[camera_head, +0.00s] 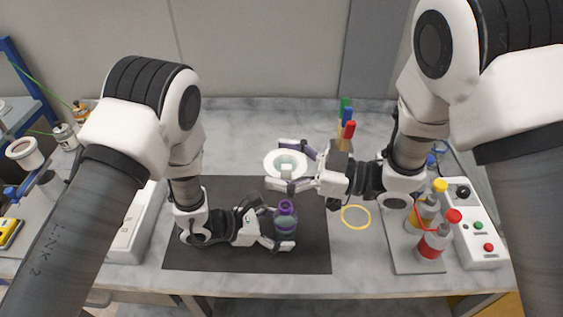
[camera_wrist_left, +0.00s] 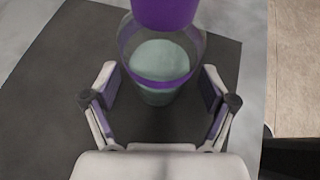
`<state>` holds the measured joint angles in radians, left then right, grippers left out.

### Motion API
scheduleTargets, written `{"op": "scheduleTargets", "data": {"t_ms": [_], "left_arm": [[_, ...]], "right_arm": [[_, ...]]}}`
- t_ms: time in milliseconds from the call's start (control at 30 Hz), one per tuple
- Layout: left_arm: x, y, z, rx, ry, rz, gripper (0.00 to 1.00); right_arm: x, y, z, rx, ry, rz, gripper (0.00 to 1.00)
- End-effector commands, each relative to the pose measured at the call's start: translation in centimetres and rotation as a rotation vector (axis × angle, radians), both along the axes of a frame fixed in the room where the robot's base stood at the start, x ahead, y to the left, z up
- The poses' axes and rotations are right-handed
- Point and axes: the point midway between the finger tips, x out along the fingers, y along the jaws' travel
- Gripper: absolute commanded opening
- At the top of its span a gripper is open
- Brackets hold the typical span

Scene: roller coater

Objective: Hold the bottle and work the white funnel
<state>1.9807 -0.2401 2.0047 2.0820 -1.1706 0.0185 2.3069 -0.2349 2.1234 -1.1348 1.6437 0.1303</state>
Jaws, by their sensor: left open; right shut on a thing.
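A bottle (camera_head: 285,226) with a purple neck stands upright on the dark mat (camera_head: 215,259). My left gripper (camera_head: 270,227) is open, low on the mat, with its fingers on either side of the bottle. In the left wrist view the bottle (camera_wrist_left: 159,70) shows pale contents, and the open left fingers (camera_wrist_left: 160,100) stand apart from it on both sides. My right gripper (camera_head: 290,168) is shut on the white funnel (camera_head: 271,163) and holds it above and behind the bottle. The funnel's lower end is partly hidden by the gripper.
A yellow ring (camera_head: 355,217) lies right of the mat. Bottles with yellow and red caps (camera_head: 431,245) stand on a tray at the right, beside a control box (camera_head: 480,236) with buttons. Coloured markers (camera_head: 348,133) stand behind the right gripper. The mat's front left is clear.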

Motion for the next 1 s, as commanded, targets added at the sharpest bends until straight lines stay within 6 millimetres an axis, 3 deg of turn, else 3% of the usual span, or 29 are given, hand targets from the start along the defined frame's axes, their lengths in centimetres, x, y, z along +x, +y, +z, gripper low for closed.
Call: {"op": "scheduleTargets", "data": {"t_ms": [167,600,1000], "left_arm": [[-0.1,0.9,0.5,-0.001,0.000,0.004,0.85],[-2.7,9.1,5.3,-0.003,-0.001,0.004,0.85],[-3.2,10.1,5.8,0.000,-0.001,0.000,0.85]], "right_arm": [[0.0,0.0,0.0,0.000,0.000,0.000,0.56],[0.0,0.0,0.0,0.000,0.000,0.000,0.56],[0.0,0.0,0.0,0.000,0.000,0.000,0.56]]}}
